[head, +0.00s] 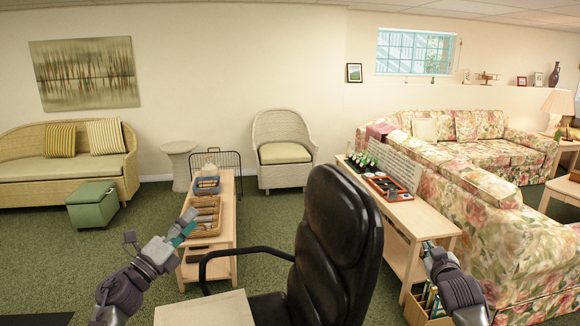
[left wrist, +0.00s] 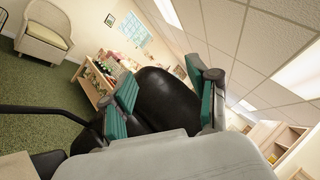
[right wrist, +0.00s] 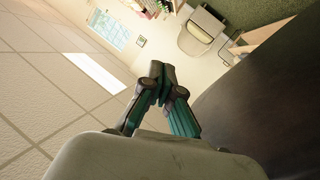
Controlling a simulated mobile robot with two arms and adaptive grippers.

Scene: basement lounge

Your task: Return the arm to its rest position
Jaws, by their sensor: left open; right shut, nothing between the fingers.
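My left arm comes in from the left in the head view, with its gripper (head: 184,226) in front of the long wooden table on the left. In the left wrist view the teal fingers of this gripper (left wrist: 163,92) stand wide apart with nothing between them; the black chair shows behind them. My right gripper (head: 428,248) is at the near end of the right wooden table in the head view. In the right wrist view its fingertips (right wrist: 161,80) meet and hold nothing.
A black office chair (head: 340,240) stands between my arms. The left table (head: 226,232) holds trays; the right table (head: 424,216) holds bottles and a red-and-black tray. A floral sofa (head: 500,225) is close to my right arm. Green carpet (head: 80,265) is open at the left.

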